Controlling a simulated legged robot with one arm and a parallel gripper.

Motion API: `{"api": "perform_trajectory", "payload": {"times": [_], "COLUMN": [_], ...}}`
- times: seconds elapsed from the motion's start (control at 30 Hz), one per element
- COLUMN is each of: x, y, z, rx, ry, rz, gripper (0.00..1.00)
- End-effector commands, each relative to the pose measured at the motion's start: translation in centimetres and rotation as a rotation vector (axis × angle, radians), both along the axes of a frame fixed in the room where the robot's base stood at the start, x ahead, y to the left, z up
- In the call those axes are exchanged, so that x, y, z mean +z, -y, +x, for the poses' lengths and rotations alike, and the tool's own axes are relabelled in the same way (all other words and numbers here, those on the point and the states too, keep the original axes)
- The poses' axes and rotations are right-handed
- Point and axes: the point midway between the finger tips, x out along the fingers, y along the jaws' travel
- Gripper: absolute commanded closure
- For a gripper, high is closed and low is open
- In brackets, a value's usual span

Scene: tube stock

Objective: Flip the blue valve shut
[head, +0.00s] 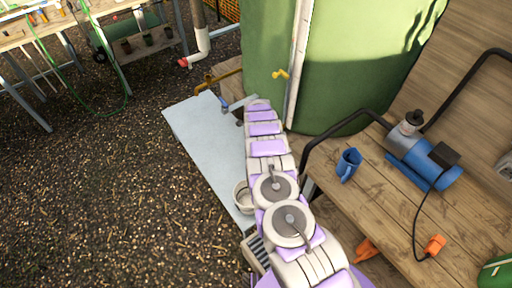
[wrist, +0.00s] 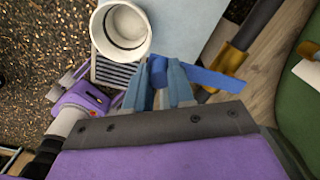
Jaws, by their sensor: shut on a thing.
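The blue valve (wrist: 213,80) shows in the wrist view as a flat blue lever running off to the right from a rounded blue end between my fingertips. My gripper (wrist: 161,82) is shut on that rounded end, with one finger on each side. In the head view the blue valve (head: 225,105) is a small blue spot by the brass pipe (head: 222,77), just beyond the end of my arm. There my gripper is mostly hidden by my arm. The fingers cover part of the valve, and I cannot tell its exact angle.
A pale slab (head: 205,140) and a white pot (wrist: 97,30) lie below. Open gravel is at left.

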Motion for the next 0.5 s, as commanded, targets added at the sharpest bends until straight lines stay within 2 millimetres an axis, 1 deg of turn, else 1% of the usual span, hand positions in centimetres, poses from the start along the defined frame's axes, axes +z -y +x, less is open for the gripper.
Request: {"api": "perform_trajectory", "payload": {"times": [0.2, 0.5], "x": [0.08, 0.00], "y": [-0.03, -0.10], "z": [0.12, 0.23], "rx": [-0.058, -0.075], "ry": [0.003, 0.004], "rz": [0.003, 0.003], "gripper": [1.00, 1.00]}}
